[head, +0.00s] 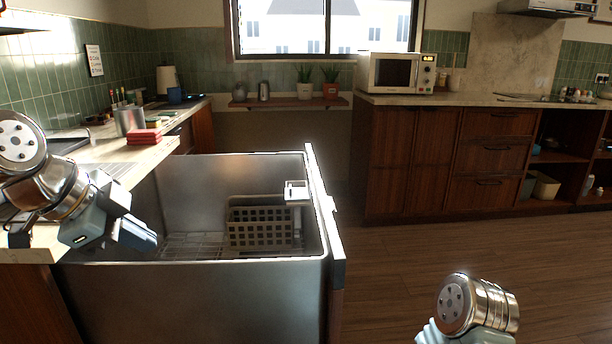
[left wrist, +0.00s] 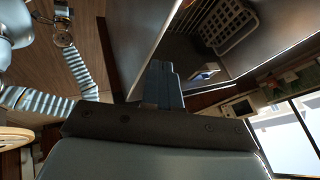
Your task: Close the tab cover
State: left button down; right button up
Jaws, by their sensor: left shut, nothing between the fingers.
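The tab dispenser, with its small white cover (head: 297,184), sits on the inner face of the dishwasher door (head: 322,215). It is too small to tell clearly how far the cover stands open. It also shows in the left wrist view (left wrist: 206,74), just right of my fingertips. My left gripper (head: 138,235) is over the left side of the open dishwasher, well left of the cover in the head view. Its fingers (left wrist: 162,82) are shut and empty. Part of my right arm shows at the lower right of the head view; its gripper fingers are out of sight.
A grey dish basket (head: 262,224) and wire rack lie inside the metal walls (head: 200,285). The left counter (head: 140,152) holds red boxes (head: 145,136) and a metal pot (head: 130,121). A microwave (head: 396,72) stands at the back. The wooden floor (head: 420,260) right of the dishwasher is clear.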

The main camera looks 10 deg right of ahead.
aim_at(292, 194)
jog(key=i+l, duration=0.75)
jog(key=l, duration=0.2)
